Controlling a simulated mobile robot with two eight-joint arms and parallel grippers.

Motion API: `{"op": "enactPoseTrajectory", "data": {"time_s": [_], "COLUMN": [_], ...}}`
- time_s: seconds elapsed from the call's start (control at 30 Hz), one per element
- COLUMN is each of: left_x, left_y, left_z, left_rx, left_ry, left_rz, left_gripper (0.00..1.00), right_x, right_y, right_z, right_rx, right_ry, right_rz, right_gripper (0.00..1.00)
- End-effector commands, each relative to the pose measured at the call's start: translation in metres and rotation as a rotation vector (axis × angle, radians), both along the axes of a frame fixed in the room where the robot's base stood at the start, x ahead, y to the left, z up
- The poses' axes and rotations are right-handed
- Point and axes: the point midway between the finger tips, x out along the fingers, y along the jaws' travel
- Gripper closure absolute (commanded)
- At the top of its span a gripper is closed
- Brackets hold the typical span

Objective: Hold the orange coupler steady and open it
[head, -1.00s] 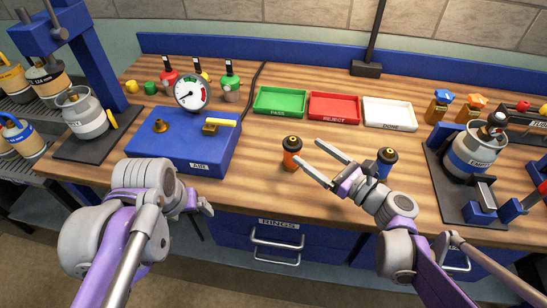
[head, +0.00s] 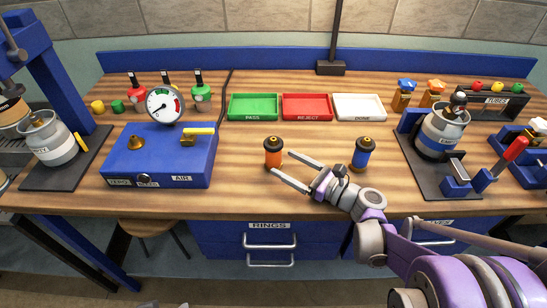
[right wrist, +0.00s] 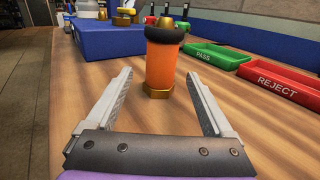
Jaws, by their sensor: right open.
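The orange coupler (head: 273,153) stands upright on the wooden bench, with a black collar and brass ends. It also shows in the right wrist view (right wrist: 160,66), straight ahead between the fingers' lines. My right gripper (head: 281,167) is open and empty, its fingertips pointing left at the coupler and just short of it. In the right wrist view the open fingers (right wrist: 160,80) frame the coupler without visibly touching it. A blue coupler (head: 363,154) stands upright to the right, behind my right gripper. My left gripper is not in view.
A blue air box (head: 158,160) with a gauge (head: 165,104) stands left of the coupler. Behind are green (head: 253,107), red (head: 306,107) and white (head: 359,107) trays. A canister stand (head: 436,184) is at right. The bench between coupler and trays is clear.

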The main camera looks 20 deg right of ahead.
Motion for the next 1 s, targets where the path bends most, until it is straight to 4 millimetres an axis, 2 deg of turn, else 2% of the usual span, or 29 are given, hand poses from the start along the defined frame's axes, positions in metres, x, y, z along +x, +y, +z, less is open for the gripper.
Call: {"op": "enactPoseTrajectory", "data": {"time_s": [0.17,0.5,0.77,1.0], "left_x": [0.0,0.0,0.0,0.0], "left_y": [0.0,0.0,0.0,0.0], "left_z": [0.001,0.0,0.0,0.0], "left_rx": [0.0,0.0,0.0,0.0], "left_ry": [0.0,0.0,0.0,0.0], "left_rz": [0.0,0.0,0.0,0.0], "left_gripper": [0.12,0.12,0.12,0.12], "right_x": [0.009,0.043,0.045,0.045], "right_y": [0.007,0.034,0.035,0.035], "right_z": [0.001,0.001,0.001,0.001], "right_rx": [0.0,-0.001,-0.001,0.0], "right_ry": [0.0,-0.001,-0.001,0.0], "right_rz": [0.001,0.0,-0.002,-0.002], "right_gripper": [0.14,0.14,0.14,0.57]}}
